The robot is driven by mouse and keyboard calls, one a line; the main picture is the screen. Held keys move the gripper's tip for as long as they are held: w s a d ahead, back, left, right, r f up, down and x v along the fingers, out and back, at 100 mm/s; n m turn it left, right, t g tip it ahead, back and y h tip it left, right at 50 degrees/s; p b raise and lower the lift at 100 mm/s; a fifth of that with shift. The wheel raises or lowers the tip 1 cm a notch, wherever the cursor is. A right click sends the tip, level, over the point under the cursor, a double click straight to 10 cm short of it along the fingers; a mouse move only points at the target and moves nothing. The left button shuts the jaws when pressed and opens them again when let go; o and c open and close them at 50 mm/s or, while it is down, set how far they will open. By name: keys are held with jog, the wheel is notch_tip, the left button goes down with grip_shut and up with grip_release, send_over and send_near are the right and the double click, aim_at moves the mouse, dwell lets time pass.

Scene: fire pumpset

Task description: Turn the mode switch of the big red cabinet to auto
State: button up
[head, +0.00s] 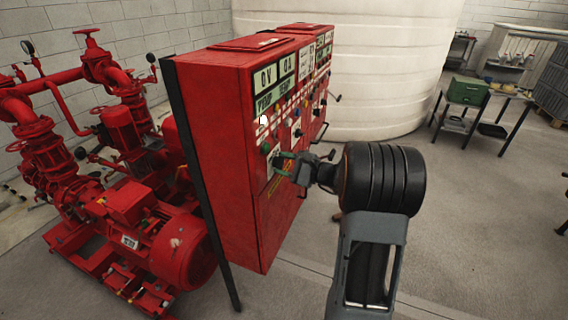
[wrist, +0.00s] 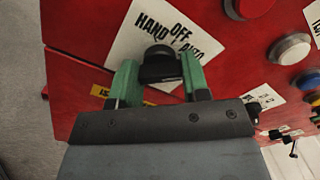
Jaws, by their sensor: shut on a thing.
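The big red cabinet (head: 222,150) stands in the middle of the head view, and its red front fills much of the wrist view (wrist: 75,30). The mode switch (wrist: 160,66) is a black knob on a white label (wrist: 135,38) reading HAND, OFF and AUTO, with AUTO at the right. My gripper (wrist: 160,78) has one green finger on each side of the knob and is shut on it. In the head view my gripper (head: 281,162) is at the cabinet's front and the knob cannot be made out. The knob's pointer is not clear.
Red (wrist: 250,6), white (wrist: 290,48) and blue (wrist: 308,80) buttons sit right of the switch. Red pumps and pipes (head: 130,215) stand left of the cabinet. A large white tank (head: 375,80) is behind it.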

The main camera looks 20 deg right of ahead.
dwell(0.3)
jog(key=o, duration=0.9)
jog(key=b+v, duration=0.2)
jog(key=v, duration=1.2)
